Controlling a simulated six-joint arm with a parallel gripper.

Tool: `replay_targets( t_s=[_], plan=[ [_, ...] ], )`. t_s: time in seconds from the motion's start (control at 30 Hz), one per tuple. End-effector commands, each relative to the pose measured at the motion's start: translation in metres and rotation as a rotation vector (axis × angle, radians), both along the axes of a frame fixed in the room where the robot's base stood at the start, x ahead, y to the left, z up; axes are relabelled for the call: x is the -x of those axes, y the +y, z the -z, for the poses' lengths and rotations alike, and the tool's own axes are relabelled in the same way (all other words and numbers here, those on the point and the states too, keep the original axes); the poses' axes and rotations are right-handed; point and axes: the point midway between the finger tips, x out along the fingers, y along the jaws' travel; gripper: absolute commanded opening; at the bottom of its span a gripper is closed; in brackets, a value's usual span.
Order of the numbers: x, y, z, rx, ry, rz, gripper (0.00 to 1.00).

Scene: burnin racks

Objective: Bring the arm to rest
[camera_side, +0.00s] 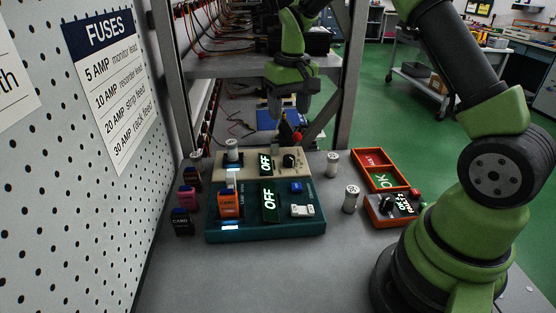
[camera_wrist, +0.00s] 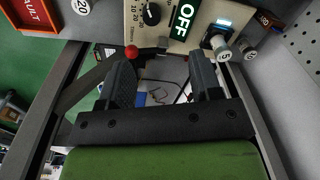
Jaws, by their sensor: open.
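My gripper (camera_side: 288,104) hangs above the back part of the bench, behind the cream panel (camera_side: 243,164) in the side view. In the wrist view its two dark fingers stand apart, and nothing shows held between them; the gripper (camera_wrist: 163,72) is open. A red ball-topped lever (camera_wrist: 131,51) shows close to the left finger in the wrist view. The cream panel also shows there (camera_wrist: 172,42), with an OFF display and a black knob. The rest of my arm reaches in from the right in the side view.
Coloured blocks (camera_side: 187,197) stand at left. Shelf posts (camera_side: 352,70) rise behind the bench.

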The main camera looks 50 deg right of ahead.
Motion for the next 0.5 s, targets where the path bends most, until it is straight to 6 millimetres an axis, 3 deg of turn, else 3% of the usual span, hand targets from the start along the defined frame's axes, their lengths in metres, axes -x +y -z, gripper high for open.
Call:
replay_targets(
  t_s=[0.03, 0.2, 0.33, 0.5],
  plan=[
    [0.005, 0.01, -0.02, 0.0, -0.036, -0.005, 0.59],
    [0.039, 0.045, -0.08, -0.012, -0.159, -0.017, 0.59],
    [0.074, 0.07, -0.113, -0.032, -0.253, -0.024, 0.59],
    [0.127, 0.098, -0.139, -0.066, -0.373, -0.036, 0.59]
  ],
)
